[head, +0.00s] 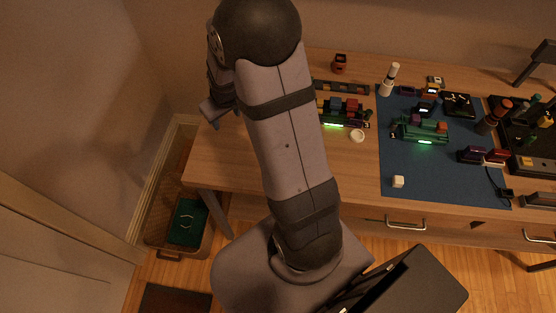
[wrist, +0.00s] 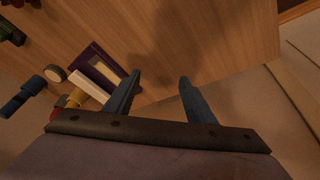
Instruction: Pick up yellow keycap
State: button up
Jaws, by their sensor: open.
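I cannot clearly pick out a yellow keycap. A small cream-coloured cube (head: 398,181), which may be a keycap, sits alone near the front edge of the blue mat in the head view. In the wrist view, a small yellow piece (wrist: 76,97) lies at the left, beside a white block (wrist: 88,86) and a dark purple frame (wrist: 104,66); I cannot tell what it is. My gripper (wrist: 160,76) is open and empty, with bare wood beyond its fingers. In the head view it is over the left end of the desk, far from the cube and partly hidden by my arm.
The blue mat (head: 410,170) holds a green keyboard-like block (head: 420,131) and several small dark pieces. A black tray (head: 515,135) is at right. The desk's front left is mostly clear.

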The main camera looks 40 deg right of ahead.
jog(key=s+d+r+m+g+p, duration=0.1)
jog(key=s+d+m+p, duration=0.15)
jog(key=s+d, duration=0.4)
jog(key=s+d+m+g+p, duration=0.2)
jog(key=s+d+m, duration=0.15)
jog(key=s, duration=0.55)
jog(key=s+m+p, duration=0.1)
jog(key=s, duration=0.3)
jog(key=s+d+r+m+p, duration=0.1)
jog(key=s, duration=0.3)
jog(key=s+m+g+p, duration=0.1)
jog(key=s+p, duration=0.1)
jog(key=s, duration=0.3)
jog(key=shift+s+d+r+y, duration=0.1)
jog(key=shift+d+r+y, duration=0.15)
jog(key=shift+y, duration=0.15)
jog(key=shift+f, duration=1.1)
jog(key=shift+d+f+p, duration=0.1)
jog(key=shift+f+p, duration=0.85)
jog(key=shift+f, duration=1.65)
jog(key=c, duration=1.1)
